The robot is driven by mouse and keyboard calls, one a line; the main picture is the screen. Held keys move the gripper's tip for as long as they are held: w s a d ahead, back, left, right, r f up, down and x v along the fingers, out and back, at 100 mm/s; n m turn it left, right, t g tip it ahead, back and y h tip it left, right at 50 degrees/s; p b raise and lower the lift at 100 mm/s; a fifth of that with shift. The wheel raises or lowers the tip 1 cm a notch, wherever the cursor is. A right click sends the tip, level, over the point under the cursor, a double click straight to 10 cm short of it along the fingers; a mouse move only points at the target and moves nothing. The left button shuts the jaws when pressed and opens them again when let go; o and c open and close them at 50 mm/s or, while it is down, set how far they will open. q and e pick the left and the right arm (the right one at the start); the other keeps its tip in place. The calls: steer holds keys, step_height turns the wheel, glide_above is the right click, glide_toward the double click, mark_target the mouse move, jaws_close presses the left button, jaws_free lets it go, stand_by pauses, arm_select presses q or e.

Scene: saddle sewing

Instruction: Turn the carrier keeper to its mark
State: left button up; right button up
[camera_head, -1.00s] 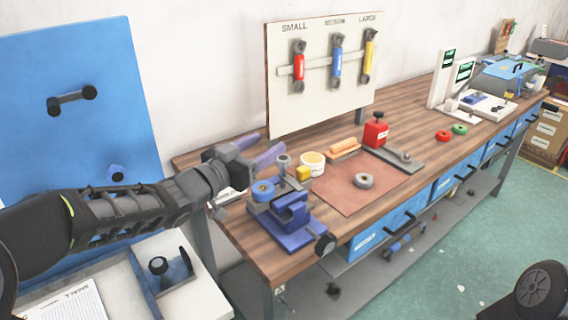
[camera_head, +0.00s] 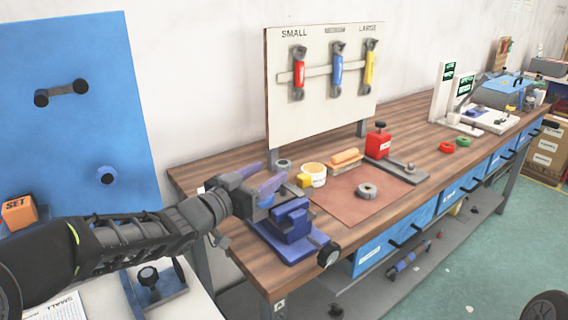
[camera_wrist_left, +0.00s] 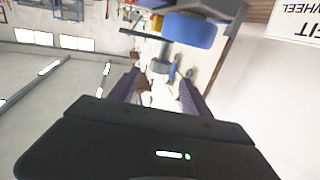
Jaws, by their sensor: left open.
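In the left wrist view a blue disc (camera_wrist_left: 190,31) is beyond the fingers, with a grey round piece (camera_wrist_left: 160,65) in line with the gap. I cannot tell which part is the keeper, and no mark is readable. My right gripper is not in view.
A white tub (camera_head: 314,174), a yellow block (camera_head: 304,181) and an orange-topped brush (camera_head: 345,156) stand behind the fixture. A brown mat (camera_head: 345,205) with a grey ring (camera_head: 367,191) lies to its right.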

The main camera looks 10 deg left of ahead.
mark_target(278, 166)
arm_select(q)
steer(key=x, duration=0.7)
steer(key=shift+p, duration=0.3)
steer(key=shift+c, duration=0.4)
jaws_close()
stand_by(0.6)
